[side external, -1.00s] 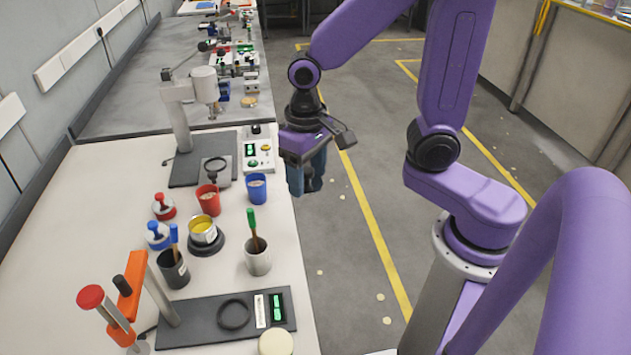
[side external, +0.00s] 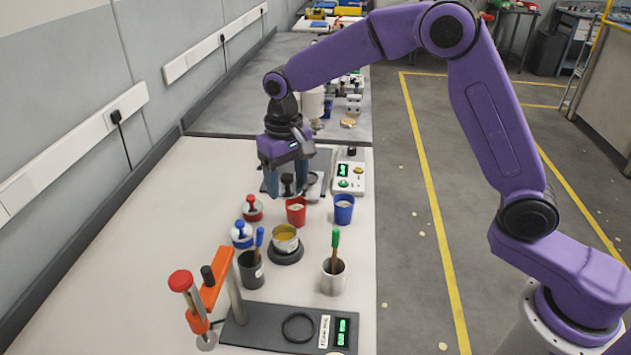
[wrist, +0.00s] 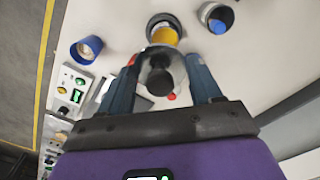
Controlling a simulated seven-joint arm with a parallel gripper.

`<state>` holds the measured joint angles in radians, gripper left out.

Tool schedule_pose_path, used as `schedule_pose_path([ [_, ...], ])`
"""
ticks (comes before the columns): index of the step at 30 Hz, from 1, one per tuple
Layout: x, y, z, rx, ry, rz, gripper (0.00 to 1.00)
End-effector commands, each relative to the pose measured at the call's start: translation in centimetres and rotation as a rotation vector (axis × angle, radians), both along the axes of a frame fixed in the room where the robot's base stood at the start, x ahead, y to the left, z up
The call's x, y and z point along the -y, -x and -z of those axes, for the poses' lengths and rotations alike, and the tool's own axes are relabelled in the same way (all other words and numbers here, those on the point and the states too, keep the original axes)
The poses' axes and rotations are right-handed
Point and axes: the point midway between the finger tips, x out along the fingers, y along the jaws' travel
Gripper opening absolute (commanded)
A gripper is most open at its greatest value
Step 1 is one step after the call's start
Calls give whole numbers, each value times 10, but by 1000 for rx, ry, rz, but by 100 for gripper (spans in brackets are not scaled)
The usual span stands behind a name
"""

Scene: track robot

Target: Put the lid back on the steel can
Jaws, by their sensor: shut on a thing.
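The steel can (side external: 285,240), open with yellow contents, stands on a dark round base on the white bench. It also shows in the wrist view (wrist: 164,32), near the top. My gripper (side external: 287,190) is above the bench, beyond the can and the red cup, with its blue fingers pointing down. It is shut on a lid with a black knob (wrist: 160,80), which sits between the fingers in the wrist view. In the side view the fingers partly hide the lid. The lid is apart from the can.
A red cup (side external: 296,212) and a blue cup (side external: 344,207) stand beyond the can. Red-knobbed (side external: 252,209) and blue-knobbed (side external: 241,236) pieces are left of it. A dark cup (side external: 251,272) and a grey cup (side external: 333,279) hold brushes. An orange-armed stand (side external: 217,290) is in front.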

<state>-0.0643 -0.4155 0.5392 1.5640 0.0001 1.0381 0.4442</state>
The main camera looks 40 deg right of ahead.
Motion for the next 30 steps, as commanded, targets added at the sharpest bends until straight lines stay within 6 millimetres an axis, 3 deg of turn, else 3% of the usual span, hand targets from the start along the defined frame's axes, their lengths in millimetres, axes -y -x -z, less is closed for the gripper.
schedule_pose_path([
  [5,-8,-17,8,-2,1,-4,35],
  [12,-7,-14,46,-4,2,-3,35],
  [30,-7,-14,88,-2,1,-3,35],
])
